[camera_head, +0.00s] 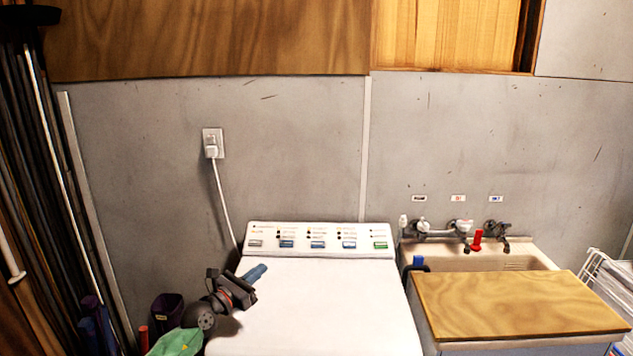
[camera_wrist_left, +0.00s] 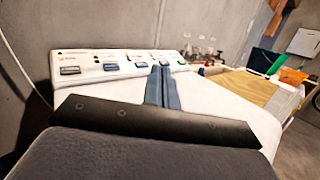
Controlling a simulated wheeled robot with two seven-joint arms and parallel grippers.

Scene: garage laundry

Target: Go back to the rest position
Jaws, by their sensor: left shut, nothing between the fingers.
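My left gripper (camera_head: 257,272) is over the left part of the white washing machine's top (camera_head: 322,300), pointing toward its control panel (camera_head: 318,238). Its blue-grey fingers are shut together with nothing between them. The wrist view shows the closed fingers (camera_wrist_left: 162,86) in front of the panel's coloured buttons (camera_wrist_left: 112,66). My right gripper is in neither view.
A wooden board (camera_head: 515,303) covers the front of the sink (camera_head: 480,258), right of the machine. Taps (camera_head: 440,229) are on the wall behind it. A plugged-in white cord (camera_head: 222,200) hangs behind the machine. A green item (camera_head: 177,343) and dark containers stand at the lower left.

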